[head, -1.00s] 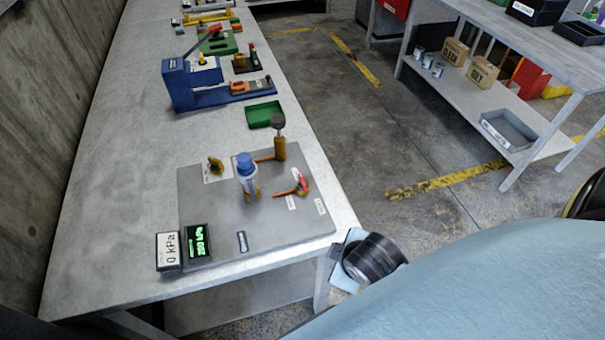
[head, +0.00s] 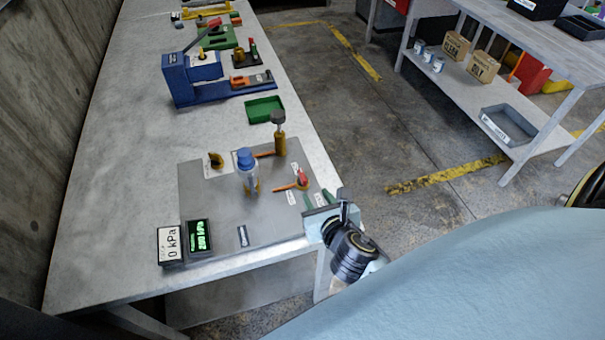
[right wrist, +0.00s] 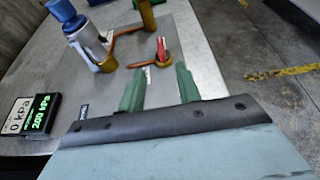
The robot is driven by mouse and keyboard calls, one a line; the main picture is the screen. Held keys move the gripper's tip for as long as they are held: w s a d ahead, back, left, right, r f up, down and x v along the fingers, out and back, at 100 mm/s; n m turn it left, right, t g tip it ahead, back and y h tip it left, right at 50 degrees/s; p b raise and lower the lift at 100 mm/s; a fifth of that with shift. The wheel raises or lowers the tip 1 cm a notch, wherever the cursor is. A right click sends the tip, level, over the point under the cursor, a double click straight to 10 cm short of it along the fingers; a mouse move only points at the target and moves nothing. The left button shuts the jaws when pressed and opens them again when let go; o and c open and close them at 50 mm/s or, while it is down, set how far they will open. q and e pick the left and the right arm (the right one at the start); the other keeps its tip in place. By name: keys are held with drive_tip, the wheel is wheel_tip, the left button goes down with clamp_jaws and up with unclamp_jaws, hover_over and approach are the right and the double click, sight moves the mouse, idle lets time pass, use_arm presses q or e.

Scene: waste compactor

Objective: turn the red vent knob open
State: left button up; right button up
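The red vent knob (head: 302,176) stands on the right part of the grey panel (head: 205,210), at the end of a copper-coloured pipe. It also shows in the right wrist view (right wrist: 162,50), just beyond my fingertips and roughly between their lines. My right gripper (head: 317,197) is at the panel's right edge, on the near right side of the knob. Its two green fingers are apart with nothing between them in the right wrist view (right wrist: 160,82). The fingers look clear of the knob. My left gripper is not in view.
A blue-capped cylinder (head: 247,170) stands left of the knob, and a brass post with a dark round top (head: 279,135) stands behind it. A green-lit display (head: 200,238) reads 200 kPa beside a 0 kPa sign (head: 169,245). A green tray (head: 263,109) lies behind the panel.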

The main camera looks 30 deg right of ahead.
sight(303, 176)
drive_tip(key=b+x, duration=0.1)
drive_tip(key=x, duration=1.1)
drive_tip(key=shift+w+d+f, duration=0.1)
drive_tip(key=shift+w+d, duration=0.05)
drive_tip(key=shift+w, duration=0.2)
clamp_jaws()
